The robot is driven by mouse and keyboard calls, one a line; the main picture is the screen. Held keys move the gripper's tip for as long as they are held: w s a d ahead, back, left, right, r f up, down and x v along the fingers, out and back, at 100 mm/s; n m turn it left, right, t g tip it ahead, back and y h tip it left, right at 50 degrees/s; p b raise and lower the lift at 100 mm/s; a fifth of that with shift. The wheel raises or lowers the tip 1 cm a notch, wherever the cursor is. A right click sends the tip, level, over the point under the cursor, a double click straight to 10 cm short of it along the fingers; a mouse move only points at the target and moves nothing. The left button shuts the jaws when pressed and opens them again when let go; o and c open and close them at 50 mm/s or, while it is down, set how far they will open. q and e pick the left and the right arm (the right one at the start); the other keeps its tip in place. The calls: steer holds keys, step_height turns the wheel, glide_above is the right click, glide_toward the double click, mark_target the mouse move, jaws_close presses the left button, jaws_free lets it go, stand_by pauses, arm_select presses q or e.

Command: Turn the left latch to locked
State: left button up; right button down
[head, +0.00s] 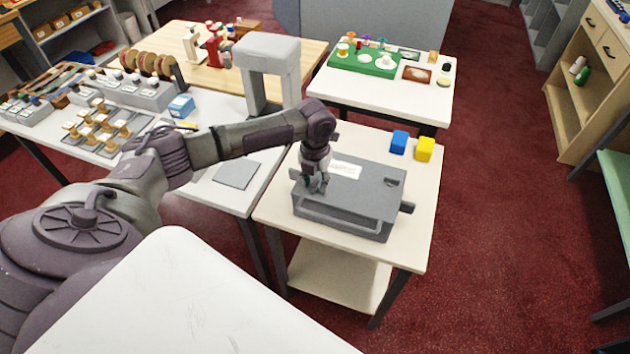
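A grey box (352,202) with a white label (345,170) sits on a small cream table. A dark knob (407,207) sticks out at its right end, and a small dark part (391,182) lies on its lid near the right. My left gripper (316,186) points down at the left end of the box, at or just above its top. The gripper covers the place at the box's left side, so the left latch is hidden. Its fingers are small and dark here, and I cannot tell whether they are open or hold anything. My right gripper is not in view.
A blue block (399,142) and a yellow block (425,149) stand behind the box on the cream table (420,240). A grey arch-shaped stand (267,75) rises behind my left arm. A white counter with several small items lies left. Red carpet is clear to the right.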

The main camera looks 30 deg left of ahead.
mark_target(315, 184)
arm_select(q)
steer(key=shift+r, duration=0.1)
step_height(315, 184, up, 12)
stand_by(0.5)
stand_by(0.4)
